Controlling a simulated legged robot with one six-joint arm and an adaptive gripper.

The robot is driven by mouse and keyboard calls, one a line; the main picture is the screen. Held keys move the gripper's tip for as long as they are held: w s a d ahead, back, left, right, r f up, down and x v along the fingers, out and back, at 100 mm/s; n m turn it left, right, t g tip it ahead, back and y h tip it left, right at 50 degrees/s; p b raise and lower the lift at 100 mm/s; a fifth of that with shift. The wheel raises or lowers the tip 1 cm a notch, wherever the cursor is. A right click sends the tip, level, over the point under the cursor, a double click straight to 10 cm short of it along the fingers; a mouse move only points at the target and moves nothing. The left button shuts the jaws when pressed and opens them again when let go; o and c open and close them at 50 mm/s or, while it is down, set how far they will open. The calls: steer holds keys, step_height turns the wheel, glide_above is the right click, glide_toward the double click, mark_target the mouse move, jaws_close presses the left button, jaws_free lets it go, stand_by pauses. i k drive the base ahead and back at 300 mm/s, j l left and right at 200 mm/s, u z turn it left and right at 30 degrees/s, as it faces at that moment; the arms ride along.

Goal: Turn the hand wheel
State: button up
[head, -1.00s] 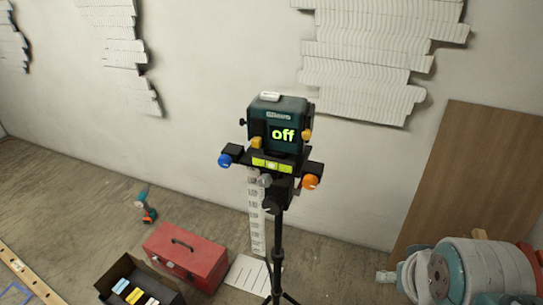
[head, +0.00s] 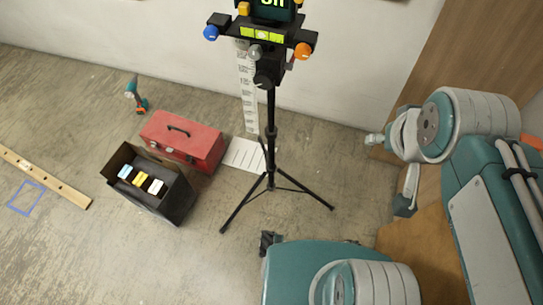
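No part is plainly a hand wheel. A dark teal instrument (head: 272,10) stands on a black tripod (head: 271,135) and is cut off by the top edge in the head view. Its mount carries a blue knob (head: 211,33), an orange knob (head: 303,51) and a grey knob (head: 254,51) around a yellow-green level strip (head: 262,34). Its green display text is partly cut off and cannot be read surely. Parts of my own teal and white body fill the right and bottom right.
A red toolbox (head: 184,141) and an open black box (head: 160,200) stand left of the tripod. A teal drill (head: 137,97) and a wooden level (head: 45,177) lie farther left. A brown board (head: 490,45) leans at the right wall. The tripod's legs spread on the floor.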

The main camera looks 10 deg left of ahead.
mark_target(263, 80)
steer(key=k+j+z, duration=0.3)
steer(key=k+j, duration=0.35)
steer(key=k, duration=0.1)
